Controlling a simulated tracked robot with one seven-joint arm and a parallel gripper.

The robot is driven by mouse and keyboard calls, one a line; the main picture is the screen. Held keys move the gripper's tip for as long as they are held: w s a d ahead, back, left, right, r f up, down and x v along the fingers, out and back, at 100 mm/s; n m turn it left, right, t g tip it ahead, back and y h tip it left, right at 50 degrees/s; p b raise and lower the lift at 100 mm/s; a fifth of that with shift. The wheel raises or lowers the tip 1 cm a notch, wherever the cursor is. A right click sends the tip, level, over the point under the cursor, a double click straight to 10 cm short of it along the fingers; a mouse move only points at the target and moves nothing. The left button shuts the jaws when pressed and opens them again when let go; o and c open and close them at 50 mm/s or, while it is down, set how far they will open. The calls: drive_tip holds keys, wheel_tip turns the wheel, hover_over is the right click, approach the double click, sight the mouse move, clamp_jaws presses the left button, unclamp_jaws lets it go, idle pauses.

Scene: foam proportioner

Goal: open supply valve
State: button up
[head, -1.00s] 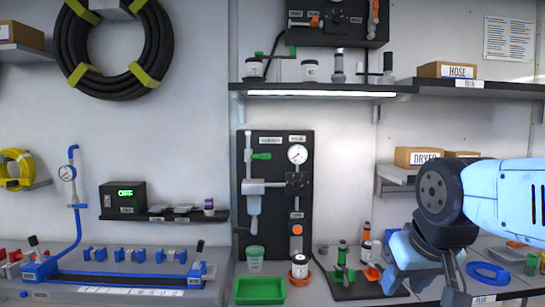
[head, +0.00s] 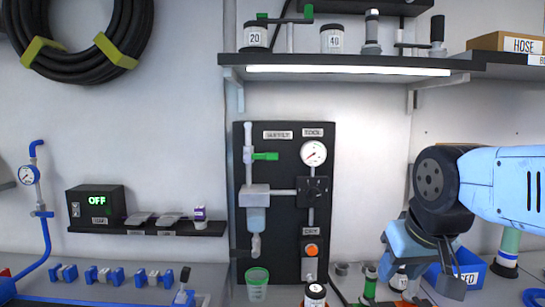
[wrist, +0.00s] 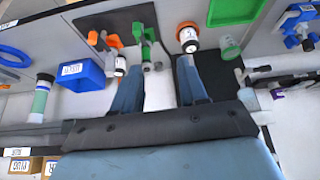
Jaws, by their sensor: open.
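A black panel (head: 285,240) hangs on the wall, with a small label at its top left that seems to read SUPPLY. Below that label, a green lever handle (head: 265,156) sticks out sideways to the right from a grey vertical pipe (head: 248,150). The lever lies level. My gripper (head: 432,284) is at the lower right of the head view, well right of and below the lever, and apart from the panel. In the wrist view my gripper (wrist: 162,88) has its two fingers spread with nothing between them. The lever does not clearly show in the wrist view.
The panel also carries a gauge (head: 313,153), a black knob block (head: 313,190) and an orange button (head: 311,250). A lit shelf (head: 340,72) juts out above. A green cup (head: 257,284) and bottles stand below. A blue bin (wrist: 84,74) is near my gripper.

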drive_tip(key=shift+o, duration=0.6)
drive_tip(key=shift+w+a, duration=0.1)
drive_tip(key=shift+w, duration=0.05)
drive_tip(key=m+t+y, duration=0.6)
drive_tip(key=m+t, duration=0.5)
drive_tip(key=m, duration=0.3)
approach(273, 158)
drive_tip(key=x, duration=1.1)
drive_tip(key=shift+r, duration=0.15)
clamp_jaws()
